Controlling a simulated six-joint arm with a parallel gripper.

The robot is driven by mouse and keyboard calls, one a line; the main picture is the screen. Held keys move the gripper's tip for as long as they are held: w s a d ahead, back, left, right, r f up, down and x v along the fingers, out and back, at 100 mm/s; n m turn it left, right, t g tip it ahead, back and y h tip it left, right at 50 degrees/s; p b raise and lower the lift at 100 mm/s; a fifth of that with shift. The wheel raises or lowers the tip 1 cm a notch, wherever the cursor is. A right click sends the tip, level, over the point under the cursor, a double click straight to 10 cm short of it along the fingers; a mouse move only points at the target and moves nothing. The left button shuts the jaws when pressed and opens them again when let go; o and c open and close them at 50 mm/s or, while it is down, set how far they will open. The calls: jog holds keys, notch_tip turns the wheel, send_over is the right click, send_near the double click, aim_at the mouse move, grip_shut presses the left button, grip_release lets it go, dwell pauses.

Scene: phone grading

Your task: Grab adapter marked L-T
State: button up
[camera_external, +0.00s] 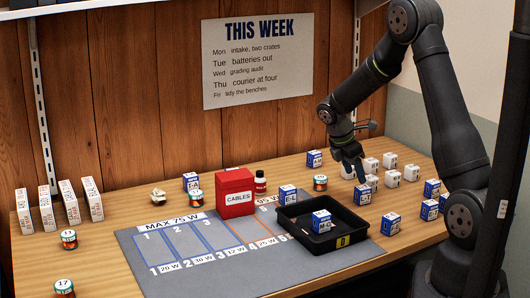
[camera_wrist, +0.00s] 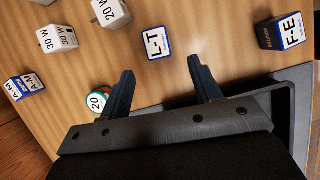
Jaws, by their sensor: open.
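The adapter marked L-T (camera_wrist: 157,42), white-topped with a blue rim, stands on the wooden bench near the top middle of the wrist view. In the outside view it appears to be the blue and white block (camera_external: 362,195) beside the tray's right back corner. My gripper (camera_wrist: 160,66) is open and empty. Its two dark fingers are spread to either side of the L-T adapter's line, with the adapter just beyond the tips in the picture. In the outside view my gripper (camera_external: 354,172) hangs above the bench near it. Its height over the adapter is hard to tell.
A round item marked 20 (camera_wrist: 98,102) lies near the left finger. A black tray (camera_external: 345,245) holding one adapter stands close by.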

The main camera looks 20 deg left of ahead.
aim_at(361, 188)
jog(key=x, duration=0.3)
jog(key=shift+f, duration=0.15)
jog(key=shift+w+x, duration=0.15)
jog(key=shift+x, duration=1.25)
jog(key=shift+w+x, duration=0.1)
jog(key=shift+x, duration=1.3)
jog(key=shift+d, duration=0.2)
jog(key=shift+c, duration=0.5)
jog(key=c, duration=1)
